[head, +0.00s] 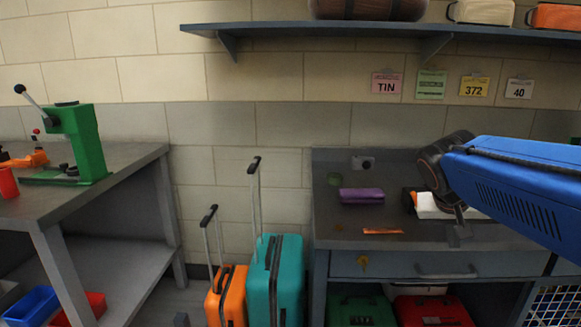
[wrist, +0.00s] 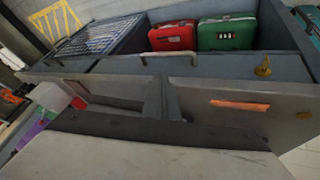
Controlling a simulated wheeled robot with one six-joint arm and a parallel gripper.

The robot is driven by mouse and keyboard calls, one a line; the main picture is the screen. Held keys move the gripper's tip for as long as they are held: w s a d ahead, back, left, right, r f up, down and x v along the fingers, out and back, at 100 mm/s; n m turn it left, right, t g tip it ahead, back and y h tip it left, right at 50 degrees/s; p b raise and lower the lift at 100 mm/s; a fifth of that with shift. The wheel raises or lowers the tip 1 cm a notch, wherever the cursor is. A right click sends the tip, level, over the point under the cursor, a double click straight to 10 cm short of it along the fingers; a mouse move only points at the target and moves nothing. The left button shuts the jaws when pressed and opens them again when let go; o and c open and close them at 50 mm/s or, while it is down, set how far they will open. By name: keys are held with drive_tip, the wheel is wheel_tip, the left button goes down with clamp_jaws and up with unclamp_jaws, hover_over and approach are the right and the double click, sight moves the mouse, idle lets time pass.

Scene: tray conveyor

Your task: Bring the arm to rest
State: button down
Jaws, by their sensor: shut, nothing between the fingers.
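My arm, blue with a dark wrist, reaches in from the right in the head view. My gripper (head: 459,229) points down over the dark workbench (head: 330,228) at the right. It is shut and empty, in front of a white item (head: 428,206) that my wrist partly hides. An orange flat piece (head: 382,231) lies on the bench to its left, apart from it. That piece also shows in the wrist view (wrist: 240,105). I cannot make out the fingertips in the wrist view.
A purple pouch (head: 361,195) lies on the bench. A shelf (head: 380,28) runs above it. Orange (head: 228,300) and teal (head: 276,285) suitcases stand left of the bench. Red (head: 432,310) and green (head: 360,310) cases sit beneath it. A green press (head: 82,140) stands on the left table.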

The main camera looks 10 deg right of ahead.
drive_tip(key=s+a+f+n+y, duration=0.3)
drive_tip(key=s+a+f, duration=0.1)
drive_tip(key=a, duration=0.4)
drive_tip(key=s+a+f+n+t+y, duration=0.1)
drive_tip(key=s+a+f+n+y, duration=0.1)
drive_tip(key=s+a+f, duration=0.3)
drive_tip(key=a+f+n, duration=0.1)
drive_tip(key=a+f, duration=0.1)
drive_tip(key=a, duration=0.2)
drive_tip(key=shift+a+n+t+y, duration=0.15)
drive_tip(key=shift+n+t+y, duration=0.15)
drive_tip(key=shift+n+y, duration=0.1)
